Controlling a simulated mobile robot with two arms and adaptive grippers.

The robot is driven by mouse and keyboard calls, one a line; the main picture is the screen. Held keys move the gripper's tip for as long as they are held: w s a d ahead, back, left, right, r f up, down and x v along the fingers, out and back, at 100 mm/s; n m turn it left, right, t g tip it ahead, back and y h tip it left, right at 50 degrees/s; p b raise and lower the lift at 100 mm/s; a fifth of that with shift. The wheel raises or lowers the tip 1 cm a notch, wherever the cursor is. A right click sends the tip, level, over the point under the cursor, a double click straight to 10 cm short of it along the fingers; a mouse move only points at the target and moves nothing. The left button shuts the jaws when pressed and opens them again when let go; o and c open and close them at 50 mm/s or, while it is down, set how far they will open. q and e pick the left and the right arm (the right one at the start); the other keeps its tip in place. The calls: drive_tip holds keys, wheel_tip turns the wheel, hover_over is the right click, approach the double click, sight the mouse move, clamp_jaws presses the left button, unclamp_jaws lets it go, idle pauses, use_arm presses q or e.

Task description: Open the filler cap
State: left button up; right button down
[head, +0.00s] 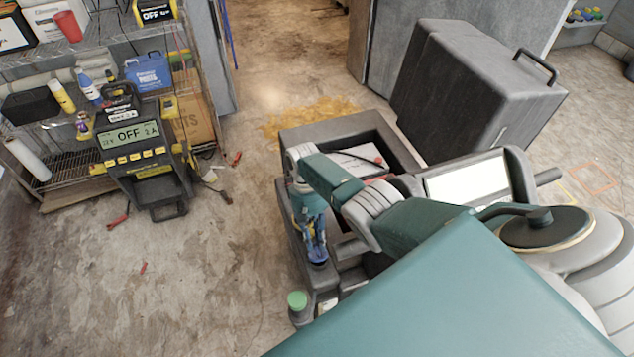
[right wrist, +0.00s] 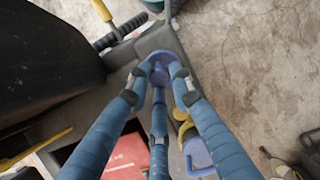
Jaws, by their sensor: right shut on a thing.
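The filler cap is a round blue cap (right wrist: 160,58) on the grey body of a floor machine (head: 292,228). In the head view the cap (head: 318,262) shows as a small blue patch under my fingers. My right gripper (head: 314,246) points down at the cap, with its blue fingers closed in around it. In the right wrist view the fingertips of the gripper (right wrist: 160,74) meet at the cap and cover part of it. I cannot tell whether the cap is lifted or turned. My left gripper is not in view.
The machine's dark grey cover (head: 465,90) is tilted up behind the open bay. A green-topped post (head: 297,300) stands at its front corner. A yellow and black charger (head: 140,145) stands by a wire shelf at left. The floor between is mostly clear.

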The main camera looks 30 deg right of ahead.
drive_tip(key=shift+w+d+r, duration=0.1)
drive_tip(key=shift+w, duration=0.35)
drive_tip(key=shift+w+d+r, duration=0.1)
drive_tip(key=shift+w, duration=0.3)
drive_tip(key=c, duration=1.7)
unclamp_jaws()
drive_tip(key=shift+o, duration=0.8)
drive_tip(key=shift+w+f, duration=0.1)
drive_tip(key=shift+f, duration=0.15)
drive_tip(key=shift+r, duration=0.1)
drive_tip(key=shift+r, duration=0.3)
drive_tip(key=v, duration=1.1)
drive_tip(key=shift+w, duration=0.2)
drive_tip(key=shift+r, duration=0.1)
